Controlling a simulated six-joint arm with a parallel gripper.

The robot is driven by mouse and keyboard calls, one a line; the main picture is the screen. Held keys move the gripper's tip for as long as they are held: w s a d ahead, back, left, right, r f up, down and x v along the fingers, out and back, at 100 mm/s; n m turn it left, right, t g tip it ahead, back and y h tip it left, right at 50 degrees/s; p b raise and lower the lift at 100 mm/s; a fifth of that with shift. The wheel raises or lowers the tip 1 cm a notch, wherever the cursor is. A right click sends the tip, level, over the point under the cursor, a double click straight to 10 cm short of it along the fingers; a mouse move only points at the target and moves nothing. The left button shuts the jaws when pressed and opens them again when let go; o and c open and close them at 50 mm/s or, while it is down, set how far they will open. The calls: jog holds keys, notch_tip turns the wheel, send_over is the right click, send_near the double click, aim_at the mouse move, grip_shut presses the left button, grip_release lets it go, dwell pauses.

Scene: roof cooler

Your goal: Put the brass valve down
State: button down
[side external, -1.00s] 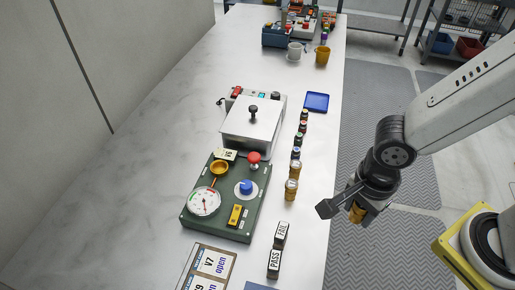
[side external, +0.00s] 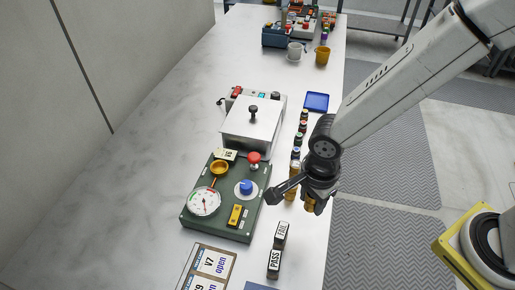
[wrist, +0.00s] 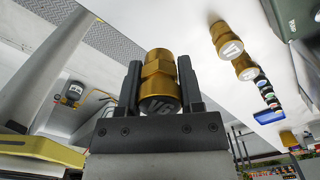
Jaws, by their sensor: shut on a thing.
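My gripper (side external: 312,203) is shut on a brass valve (wrist: 160,80), which sits between the two fingers in the wrist view. Its dark end face carries a label that looks like V6. In the side external view the held valve (side external: 309,206) is partly hidden by the gripper and appears over the table's right edge. I cannot tell its height above the table. Two other brass valves stand in a row left of my gripper; they show in the wrist view as a nearer valve (wrist: 226,42) and a farther valve (wrist: 246,67).
A green test panel (side external: 216,232) with a gauge, blue knob and red button lies left of my gripper. PASS (side external: 274,264) and FAIL (side external: 281,235) blocks stand in front. A metal box (side external: 248,135), several small bottles (side external: 302,126) and a blue tray (side external: 317,102) are farther back.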

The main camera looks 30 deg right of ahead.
send_over(286, 217)
jog(key=shift+s+d+f, duration=0.1)
jog(key=shift+s+f, duration=0.05)
jog(key=shift+f, duration=0.65)
jog(key=shift+s+d+f, duration=0.1)
jog(key=shift+s+f, duration=0.05)
jog(key=shift+f, duration=0.6)
jog(key=shift+s+d+f, duration=0.1)
jog(key=shift+s+f, duration=0.05)
jog(key=shift+f, duration=0.65)
jog(key=shift+a+f, duration=0.1)
jog(key=shift+w+a+f, duration=0.15)
jog(key=shift+w+f, duration=0.25)
jog(key=shift+f, duration=0.1)
jog(key=shift+w+a+f, duration=0.1)
jog(key=shift+f, duration=1.3)
jog(key=shift+f, duration=0.15)
jog(key=shift+c, duration=1.2)
grip_release()
notch_tip(286, 217, up, 8)
